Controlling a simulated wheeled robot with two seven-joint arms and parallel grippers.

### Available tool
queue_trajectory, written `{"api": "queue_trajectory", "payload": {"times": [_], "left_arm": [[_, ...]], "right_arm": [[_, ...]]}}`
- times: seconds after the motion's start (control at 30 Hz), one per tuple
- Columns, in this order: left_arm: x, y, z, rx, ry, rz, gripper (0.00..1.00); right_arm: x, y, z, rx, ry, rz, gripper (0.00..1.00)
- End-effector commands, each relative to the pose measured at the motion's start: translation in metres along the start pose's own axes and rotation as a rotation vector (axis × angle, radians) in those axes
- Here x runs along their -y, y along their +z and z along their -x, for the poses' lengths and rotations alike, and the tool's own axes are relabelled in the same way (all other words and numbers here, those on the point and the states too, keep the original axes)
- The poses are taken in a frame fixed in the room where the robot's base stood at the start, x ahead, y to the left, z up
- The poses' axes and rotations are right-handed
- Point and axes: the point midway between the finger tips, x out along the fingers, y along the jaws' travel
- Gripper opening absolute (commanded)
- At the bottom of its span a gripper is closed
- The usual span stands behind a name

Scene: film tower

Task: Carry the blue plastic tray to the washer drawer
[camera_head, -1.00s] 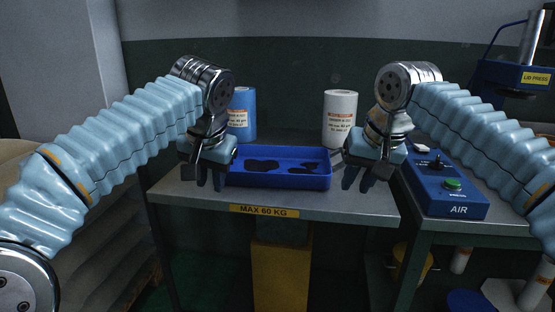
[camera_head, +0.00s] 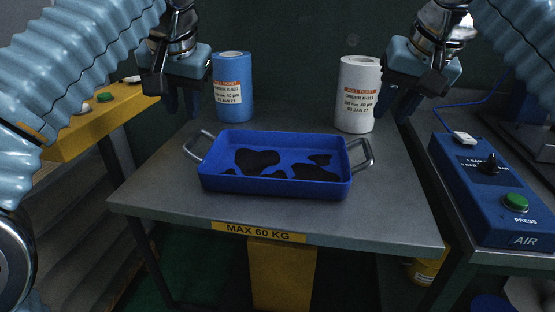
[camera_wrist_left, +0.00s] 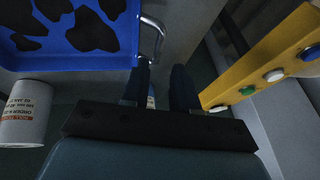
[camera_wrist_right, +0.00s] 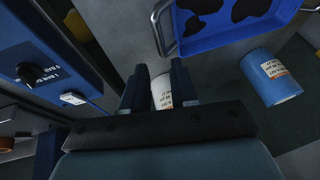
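The blue tray (camera_head: 275,186) sits flat on a grey metal table, with dark patches on its floor and a metal handle at each end. My left gripper (camera_head: 182,112) is open and empty, behind and left of the left handle (camera_head: 199,144). My right gripper (camera_head: 395,112) is open, behind and right of the right handle (camera_head: 361,155). Neither gripper touches the tray. The tray corner and a handle show in the left wrist view (camera_wrist_left: 152,38) and the right wrist view (camera_wrist_right: 163,28). The washer drawer cannot be made out.
A blue control box (camera_head: 490,190) with a green button is at right. A yellow panel (camera_head: 105,115) with buttons is at left. The table front is clear.

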Motion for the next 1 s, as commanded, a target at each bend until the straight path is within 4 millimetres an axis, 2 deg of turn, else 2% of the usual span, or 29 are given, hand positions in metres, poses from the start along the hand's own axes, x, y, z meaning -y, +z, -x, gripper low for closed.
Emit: {"api": "queue_trajectory", "payload": {"times": [0.17, 0.27, 0.7, 0.83, 1.0], "left_arm": [[0.001, 0.0, -0.007, 0.002, -0.002, 0.0, 0.28], [0.001, 0.0, -0.019, 0.003, -0.003, -0.001, 0.28], [0.001, 0.0, -0.103, 0.003, -0.002, 0.0, 0.28], [0.0, 0.0, -0.122, 0.003, -0.001, 0.0, 0.28], [0.0, 0.0, -0.135, 0.001, -0.001, 0.001, 0.28]], "right_arm": [[0.0, 0.0, -0.007, 0.001, 0.001, 0.001, 0.28], [0.0, 0.0, -0.019, 0.002, 0.002, 0.0, 0.28], [0.0, 0.001, -0.103, 0.003, 0.001, -0.001, 0.28], [0.0, 0.0, -0.122, 0.002, 0.0, -0.001, 0.28], [0.0, 0.0, -0.135, 0.001, -0.001, -0.001, 0.28]]}}
